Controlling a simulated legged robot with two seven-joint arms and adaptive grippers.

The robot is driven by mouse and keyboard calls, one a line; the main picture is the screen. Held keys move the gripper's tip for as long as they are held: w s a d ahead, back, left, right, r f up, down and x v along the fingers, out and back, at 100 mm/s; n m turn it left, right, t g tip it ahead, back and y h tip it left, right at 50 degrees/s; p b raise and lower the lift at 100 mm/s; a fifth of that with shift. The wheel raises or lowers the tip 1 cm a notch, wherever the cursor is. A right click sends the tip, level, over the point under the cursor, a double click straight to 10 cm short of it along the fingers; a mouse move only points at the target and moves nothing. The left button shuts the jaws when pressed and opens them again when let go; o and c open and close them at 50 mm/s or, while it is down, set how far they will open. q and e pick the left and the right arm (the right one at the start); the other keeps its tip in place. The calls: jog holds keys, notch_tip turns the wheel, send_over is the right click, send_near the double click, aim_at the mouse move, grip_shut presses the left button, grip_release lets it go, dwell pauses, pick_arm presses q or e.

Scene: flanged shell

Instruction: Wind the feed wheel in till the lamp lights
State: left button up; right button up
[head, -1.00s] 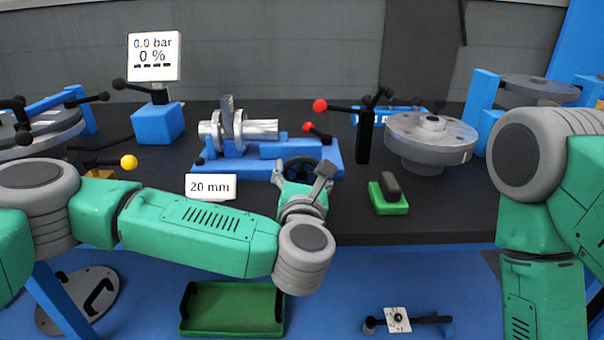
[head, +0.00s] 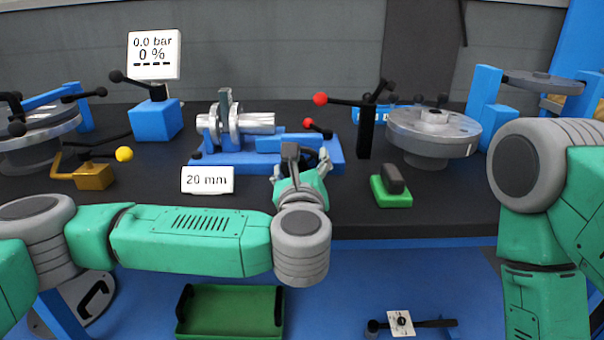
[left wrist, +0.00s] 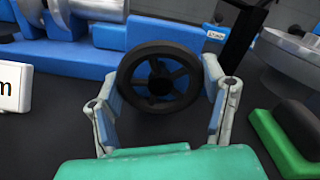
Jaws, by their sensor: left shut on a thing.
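The feed wheel (left wrist: 158,86) is a black spoked handwheel on the front of the blue feed base (head: 331,154). In the left wrist view it sits between the two fingers, which grip its rim from both sides. My left gripper (head: 303,160) is shut on the wheel and hides most of it in the head view. A metal flanged shell (head: 236,124) lies on the left part of the base. I cannot pick out a lamp. My right arm (head: 545,200) shows at the right, but its gripper is out of view.
A white 20 mm sign (head: 207,180) stands left of the gripper. A green block with a dark top (head: 391,191) stands to its right. Behind are a red-knobbed lever (head: 320,99) and a round metal table (head: 432,131). A display (head: 154,55) reads 0.0 bar, 0 %.

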pick_arm(q)
jog(key=shift+f+n+b, duration=0.15)
jog(key=shift+n+b, duration=0.5)
jog(key=shift+n, duration=0.45)
jog(key=shift+f+n+b, duration=0.1)
jog(key=shift+n+b, duration=0.5)
jog(key=shift+n, duration=0.5)
jog(key=o, duration=1.2)
jog(key=shift+c, duration=0.2)
jog(key=shift+r, duration=0.1)
